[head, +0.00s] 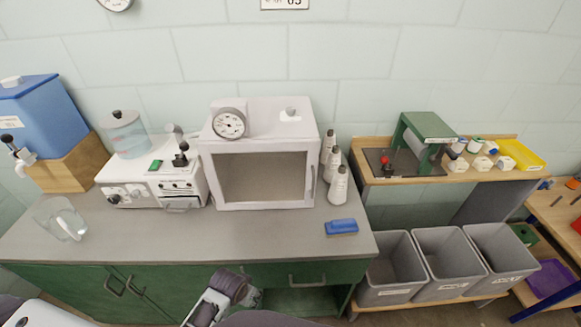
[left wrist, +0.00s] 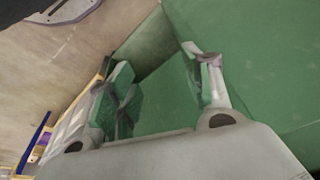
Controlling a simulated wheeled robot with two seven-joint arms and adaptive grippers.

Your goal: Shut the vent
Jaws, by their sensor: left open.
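A white box-shaped cabinet (head: 263,155) with a large grey window in its front stands at the back of the grey counter. A round dial gauge (head: 229,123) and a small white fitting (head: 291,114) are on its top. The fitting may be the vent; I cannot tell whether it is open or shut. My left gripper (head: 250,298) is low in front of the counter's green front, well away from the cabinet top. In the left wrist view its fingers (left wrist: 160,88) are spread and empty, with green panels behind them. My right gripper is not in view.
A white machine (head: 150,182) stands left of the cabinet and white bottles (head: 338,185) stand right of it. A blue block (head: 341,226) lies near the right end of the counter (head: 200,235). A clear jug (head: 62,220) is at the left. Grey bins (head: 392,265) stand right of the counter.

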